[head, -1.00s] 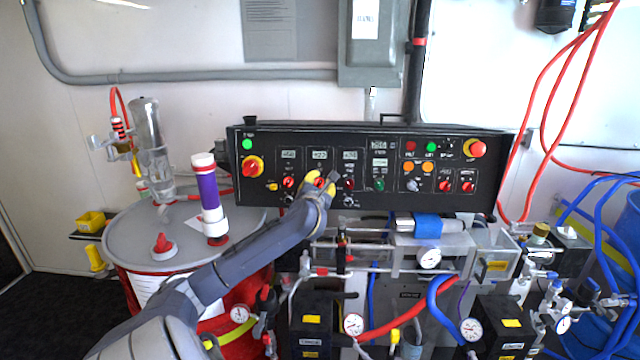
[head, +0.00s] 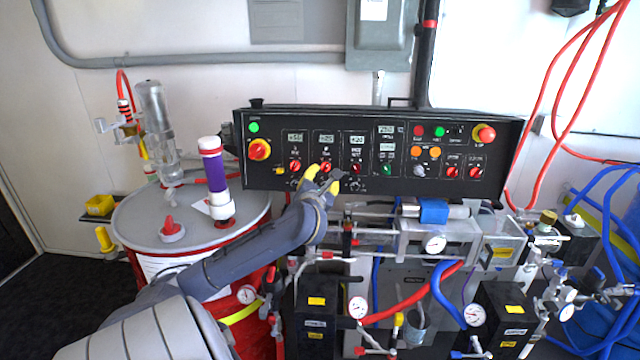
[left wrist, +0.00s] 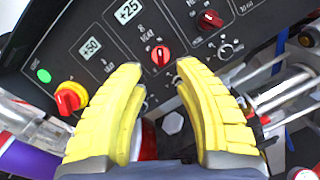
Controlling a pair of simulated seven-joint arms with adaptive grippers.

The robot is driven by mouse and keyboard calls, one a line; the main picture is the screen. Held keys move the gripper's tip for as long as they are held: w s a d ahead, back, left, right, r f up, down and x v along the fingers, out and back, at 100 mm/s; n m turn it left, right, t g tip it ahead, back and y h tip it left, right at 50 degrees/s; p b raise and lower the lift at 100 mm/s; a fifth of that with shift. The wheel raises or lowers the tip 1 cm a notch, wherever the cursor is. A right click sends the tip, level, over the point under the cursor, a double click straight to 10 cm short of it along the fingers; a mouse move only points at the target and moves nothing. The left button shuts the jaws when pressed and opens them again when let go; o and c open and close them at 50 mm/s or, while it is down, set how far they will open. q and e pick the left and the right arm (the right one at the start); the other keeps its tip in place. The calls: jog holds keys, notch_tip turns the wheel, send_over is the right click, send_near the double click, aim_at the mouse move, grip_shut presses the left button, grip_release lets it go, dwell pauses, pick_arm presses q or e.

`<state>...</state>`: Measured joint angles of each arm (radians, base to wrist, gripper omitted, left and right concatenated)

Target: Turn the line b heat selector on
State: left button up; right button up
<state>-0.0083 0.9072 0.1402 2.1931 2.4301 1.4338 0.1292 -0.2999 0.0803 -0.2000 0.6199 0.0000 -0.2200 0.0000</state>
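The black control panel (head: 440,185) has a row of red selector knobs below small displays. The knob under the second display, which I take as the line b heat selector (head: 326,167), also shows in the left wrist view (left wrist: 160,55) by a partly readable "HEAT" label. Which way it points is too small to tell surely. My left gripper (head: 324,176) is in front of and just below this knob. In the left wrist view its yellow fingers (left wrist: 160,72) are apart and empty, with the knob showing beyond the gap between the tips, not gripped. My right gripper is not in view.
Neighbouring red knobs sit close by, at left (head: 295,165) and right (head: 357,168). A red and yellow rotary switch (head: 259,149) is at the panel's left. A drum (head: 130,215) with a purple-banded cylinder (head: 216,175) stands left. Pipes, gauges and hoses crowd below the panel.

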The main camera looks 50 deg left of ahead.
pick_arm(q)
jog(key=shift+v, duration=1.65)
jog(key=shift+d, duration=0.1)
